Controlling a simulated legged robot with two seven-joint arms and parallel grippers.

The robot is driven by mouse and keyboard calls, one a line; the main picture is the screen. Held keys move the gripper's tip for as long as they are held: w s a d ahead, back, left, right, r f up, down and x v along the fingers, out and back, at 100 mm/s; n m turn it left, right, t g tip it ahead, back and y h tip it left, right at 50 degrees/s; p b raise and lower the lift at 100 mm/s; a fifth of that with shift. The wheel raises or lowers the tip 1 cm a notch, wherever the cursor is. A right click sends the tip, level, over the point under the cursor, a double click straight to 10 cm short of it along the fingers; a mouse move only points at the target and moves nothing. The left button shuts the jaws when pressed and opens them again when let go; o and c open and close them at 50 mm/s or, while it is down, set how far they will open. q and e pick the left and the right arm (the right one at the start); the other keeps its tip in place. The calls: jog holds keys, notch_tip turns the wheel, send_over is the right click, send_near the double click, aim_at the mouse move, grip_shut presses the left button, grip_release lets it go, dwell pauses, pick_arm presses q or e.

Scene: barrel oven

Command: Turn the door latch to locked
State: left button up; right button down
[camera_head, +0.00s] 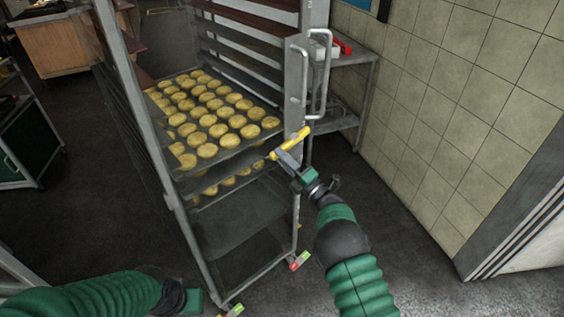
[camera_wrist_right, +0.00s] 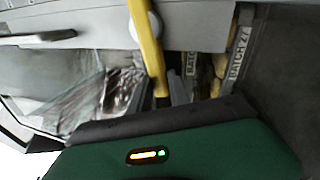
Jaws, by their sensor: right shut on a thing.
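The yellow door latch (camera_head: 296,138) is a bar on the near right post of the metal rack (camera_head: 296,85). In the head view it slants, its upper right end at the post and its lower left end toward the trays. My right gripper (camera_head: 280,156) is at the lower left end and shut on the latch. In the right wrist view the yellow latch (camera_wrist_right: 147,45) runs down from the top middle to the green gripper body, and its lower end is partly hidden. My left gripper (camera_head: 193,300) is low at the bottom left, away from the latch, and its fingers are unclear.
Trays (camera_head: 205,120) of round yellow pieces fill the rack's middle levels. A tall grey handle (camera_head: 325,75) stands on the rack's right side. A metal side table (camera_head: 345,60) and tiled wall (camera_head: 460,90) are at right. Dark floor is free right of the rack.

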jog(key=shift+w+d+f+n+g+y+b, duration=0.25)
jog(key=shift+f+n+b, duration=0.3)
jog(key=shift+n+b, duration=0.5)
jog(key=shift+d+f+n+g+y+b, duration=0.15)
jog(key=shift+f+n+g+b, duration=0.3)
jog(key=shift+n+b, duration=0.6)
jog(key=shift+w+d+f+n+g+y+b, duration=0.1)
jog(key=shift+w+f+n+g+y+b, duration=0.1)
jog(key=shift+f+n+b, duration=0.65)
jog(key=shift+r, duration=0.2)
